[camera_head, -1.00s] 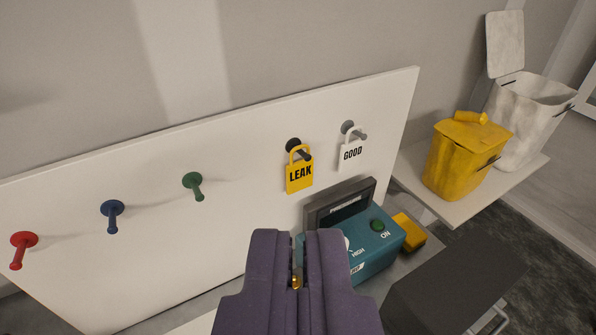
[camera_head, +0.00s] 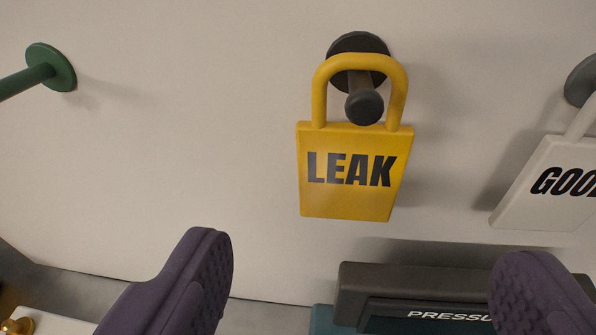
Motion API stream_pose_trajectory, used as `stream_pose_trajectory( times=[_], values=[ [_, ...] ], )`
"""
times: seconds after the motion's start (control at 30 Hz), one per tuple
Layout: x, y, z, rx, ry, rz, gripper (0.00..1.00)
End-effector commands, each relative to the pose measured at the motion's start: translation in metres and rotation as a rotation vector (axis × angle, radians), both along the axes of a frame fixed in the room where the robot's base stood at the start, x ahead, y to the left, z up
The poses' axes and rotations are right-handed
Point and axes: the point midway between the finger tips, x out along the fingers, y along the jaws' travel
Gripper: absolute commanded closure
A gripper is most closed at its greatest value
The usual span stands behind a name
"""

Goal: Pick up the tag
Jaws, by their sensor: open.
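The yellow tag (camera_head: 352,195) marked LEAK hangs by its loop from a dark peg (camera_head: 364,105) on the white board. A white tag (camera_head: 548,185) marked GOOD hangs to its right, partly cut off by the picture's edge. My gripper (camera_head: 365,275) is open and empty. Its two purple fingers are spread wide at the bottom of the view, below the yellow tag and to either side of it. They do not appear to touch either tag.
A green peg (camera_head: 52,69) sticks out at the upper left. A dark-topped device marked PRESSU (camera_head: 440,280) stands below the tags, partly hidden by my right finger. The board (camera_head: 180,150) is bare between the green peg and the yellow tag.

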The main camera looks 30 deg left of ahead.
Motion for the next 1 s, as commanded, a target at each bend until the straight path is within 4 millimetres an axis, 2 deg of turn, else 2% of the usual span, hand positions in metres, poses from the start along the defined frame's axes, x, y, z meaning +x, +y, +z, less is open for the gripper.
stream_pose_trajectory(
  times=[0.43, 0.53, 0.73, 0.77, 1.0],
  values=[
    [0.059, 0.021, -0.024, 0.004, -0.003, 0.001, 0.11],
    [0.066, 0.023, -0.025, 0.002, -0.003, 0.001, 0.11],
    [0.067, 0.023, -0.024, 0.002, -0.003, 0.000, 0.11],
    [0.067, 0.023, -0.024, 0.002, -0.003, 0.000, 0.13],
    [0.067, 0.023, -0.024, 0.002, -0.003, 0.000, 0.68]
  ],
)
